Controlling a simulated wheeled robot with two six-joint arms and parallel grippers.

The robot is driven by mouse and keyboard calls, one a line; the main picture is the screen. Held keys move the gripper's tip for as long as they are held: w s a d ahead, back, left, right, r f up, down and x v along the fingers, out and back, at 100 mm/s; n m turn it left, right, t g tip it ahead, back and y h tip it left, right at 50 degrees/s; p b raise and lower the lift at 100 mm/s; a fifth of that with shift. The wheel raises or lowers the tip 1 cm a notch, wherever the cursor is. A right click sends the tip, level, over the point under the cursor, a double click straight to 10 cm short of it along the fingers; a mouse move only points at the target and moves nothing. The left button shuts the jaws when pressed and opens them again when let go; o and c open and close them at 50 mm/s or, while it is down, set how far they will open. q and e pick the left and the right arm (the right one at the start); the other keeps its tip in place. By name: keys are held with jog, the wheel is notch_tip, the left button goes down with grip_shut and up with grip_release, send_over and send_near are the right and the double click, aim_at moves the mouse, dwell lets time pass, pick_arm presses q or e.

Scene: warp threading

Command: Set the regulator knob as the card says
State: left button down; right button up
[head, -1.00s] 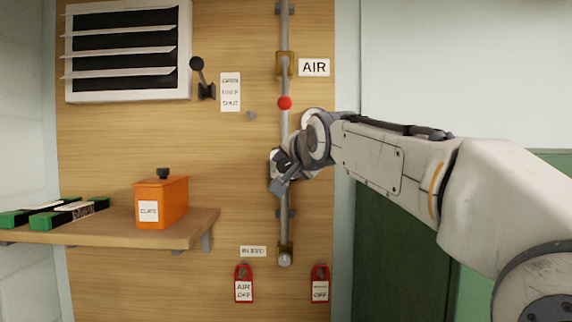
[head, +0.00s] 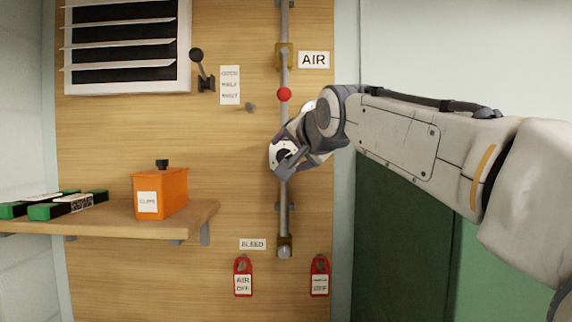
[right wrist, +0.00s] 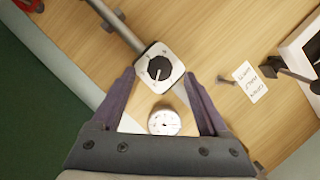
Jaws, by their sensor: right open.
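The regulator (head: 277,148) sits on the vertical pipe, partly hidden by my gripper in the head view. In the right wrist view its pale square face carries the black round regulator knob (right wrist: 159,68) with a white pointer line and small marks around it. My right gripper (right wrist: 160,76) is open, with one finger on each side of the regulator face; contact with the knob cannot be told. A round white gauge (right wrist: 164,122) shows between the fingers, nearer the palm. My left gripper is not in view.
A red ball (head: 284,94) is on the pipe above. A lever (head: 202,70) and label card (head: 230,85) are left of it. A shelf (head: 190,222) holds an orange box (head: 165,195). Red tags (head: 243,278) hang below. A peg (head: 251,107) sticks out nearby.

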jog(key=b+v, duration=0.2)
jog(key=v, duration=0.4)
jog(key=shift+s+d, duration=0.15)
jog(key=shift+s, duration=0.2)
